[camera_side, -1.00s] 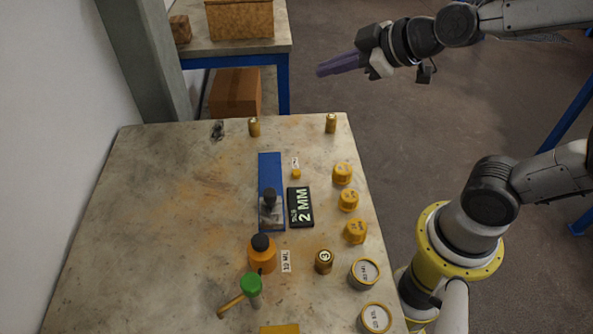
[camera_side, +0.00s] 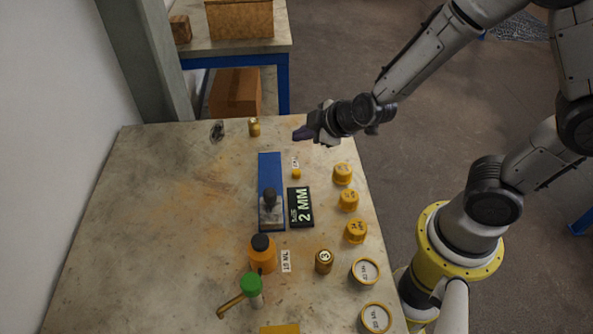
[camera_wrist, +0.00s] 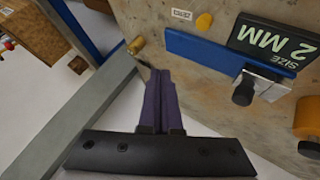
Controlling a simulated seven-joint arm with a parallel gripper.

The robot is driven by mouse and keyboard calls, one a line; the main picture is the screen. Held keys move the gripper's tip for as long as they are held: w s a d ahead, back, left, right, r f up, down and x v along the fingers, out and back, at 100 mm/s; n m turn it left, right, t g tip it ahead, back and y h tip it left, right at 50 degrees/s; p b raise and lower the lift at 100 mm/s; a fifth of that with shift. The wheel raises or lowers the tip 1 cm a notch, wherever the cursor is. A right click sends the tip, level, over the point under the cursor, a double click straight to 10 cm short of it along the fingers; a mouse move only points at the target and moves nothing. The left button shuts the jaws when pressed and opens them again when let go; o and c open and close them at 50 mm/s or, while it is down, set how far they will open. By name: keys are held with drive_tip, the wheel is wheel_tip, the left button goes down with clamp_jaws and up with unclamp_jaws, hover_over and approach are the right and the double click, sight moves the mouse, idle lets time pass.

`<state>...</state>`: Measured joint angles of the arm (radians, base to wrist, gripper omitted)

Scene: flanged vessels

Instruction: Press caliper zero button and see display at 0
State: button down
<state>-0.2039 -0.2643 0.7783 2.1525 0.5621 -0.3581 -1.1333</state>
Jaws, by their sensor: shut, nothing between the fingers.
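The caliper display (camera_side: 300,207) is a black block on the table that reads "2 MM"; it also shows in the wrist view (camera_wrist: 272,45). Left of it lies a blue caliper bar (camera_side: 270,170) with a dark knob on a metal slide (camera_side: 270,200). A small yellow button (camera_side: 296,174) sits above the display beside a small white label (camera_side: 295,162); the button also shows in the wrist view (camera_wrist: 204,21). My gripper (camera_side: 301,134) is shut and empty, above the far part of the table, beyond the button. Its purple fingers (camera_wrist: 155,80) are together in the wrist view.
Several yellow weights (camera_side: 343,174) line the table's right edge. An orange bottle (camera_side: 262,256), a green-topped tool (camera_side: 251,285) and a brass weight (camera_side: 323,262) stand nearer. Another brass weight (camera_side: 254,127) stands at the far edge. The table's left half is clear.

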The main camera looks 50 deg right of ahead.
drive_tip(key=shift+f, duration=4.4)
drive_tip(key=shift+f, duration=0.15)
drive_tip(key=shift+f, duration=0.25)
drive_tip(key=shift+f, duration=0.5)
drive_tip(key=shift+r, duration=0.9)
drive_tip(key=shift+r, duration=2.55)
